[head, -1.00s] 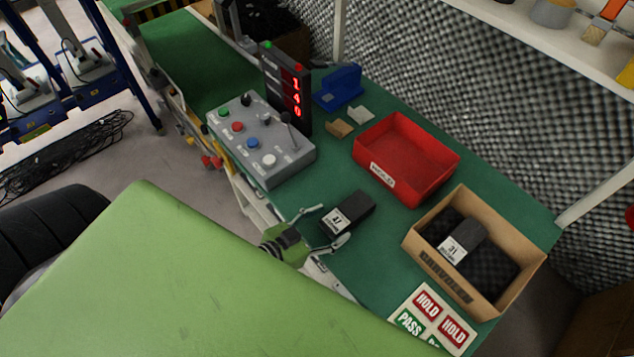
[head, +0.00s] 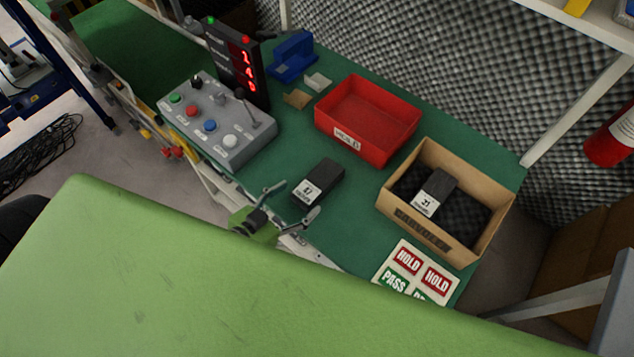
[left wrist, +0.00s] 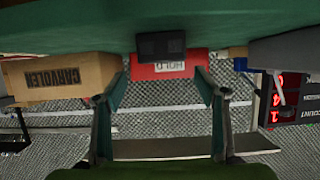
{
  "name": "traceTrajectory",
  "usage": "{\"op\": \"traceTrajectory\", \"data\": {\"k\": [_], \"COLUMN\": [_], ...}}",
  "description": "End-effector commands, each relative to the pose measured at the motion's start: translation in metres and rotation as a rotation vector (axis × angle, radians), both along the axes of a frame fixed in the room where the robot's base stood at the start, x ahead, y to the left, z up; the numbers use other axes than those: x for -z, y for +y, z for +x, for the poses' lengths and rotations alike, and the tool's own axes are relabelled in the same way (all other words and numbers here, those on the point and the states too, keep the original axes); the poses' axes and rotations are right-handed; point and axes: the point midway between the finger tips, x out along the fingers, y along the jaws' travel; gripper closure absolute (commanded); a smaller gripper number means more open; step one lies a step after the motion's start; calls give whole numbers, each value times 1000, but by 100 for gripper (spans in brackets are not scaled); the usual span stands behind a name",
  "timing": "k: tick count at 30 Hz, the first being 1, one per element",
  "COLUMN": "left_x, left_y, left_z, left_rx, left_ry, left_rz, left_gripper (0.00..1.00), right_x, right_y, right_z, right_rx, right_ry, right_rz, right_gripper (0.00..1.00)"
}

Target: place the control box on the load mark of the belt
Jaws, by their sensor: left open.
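A small black box with a white label (head: 327,176) lies on the green bench top; it is the likeliest control box, though a grey button panel (head: 217,121) stands up-left of it. In the left wrist view the black box (left wrist: 161,45) is ahead of the fingers and centred between them. My left gripper (head: 301,198) is open and empty at the box's near end, apart from it. The green belt (head: 135,52) runs off at the upper left. I cannot make out its load mark. My right gripper is not in view.
A red HOLD bin (head: 367,118) and a carton (head: 494,225) holding another black box (head: 437,187) stand to the right. A counter display (head: 237,65) and a blue fixture (head: 291,57) stand behind. A HOLD/PASS label sheet (head: 414,273) lies in front.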

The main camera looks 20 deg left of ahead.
Motion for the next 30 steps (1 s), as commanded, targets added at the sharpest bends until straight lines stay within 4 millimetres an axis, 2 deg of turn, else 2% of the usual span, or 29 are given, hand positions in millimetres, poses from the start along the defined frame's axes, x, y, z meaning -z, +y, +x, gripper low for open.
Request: {"op": "traceTrajectory", "data": {"k": [3, 11, 21, 30], "left_x": [7, 15, 35, 38], "left_y": [-6, -11, -20, -22], "left_z": [17, 31, 68, 73], "left_rx": [0, 1, 1, 1], "left_ry": [-2, 0, 0, 1], "left_rz": [-2, 0, -2, 1], "left_gripper": [35, 35, 35, 35], "right_x": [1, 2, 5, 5], "right_y": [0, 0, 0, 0], "right_z": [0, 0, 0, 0], "right_rx": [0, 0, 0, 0], "right_ry": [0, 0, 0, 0], "right_rz": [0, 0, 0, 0], "right_gripper": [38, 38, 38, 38]}}
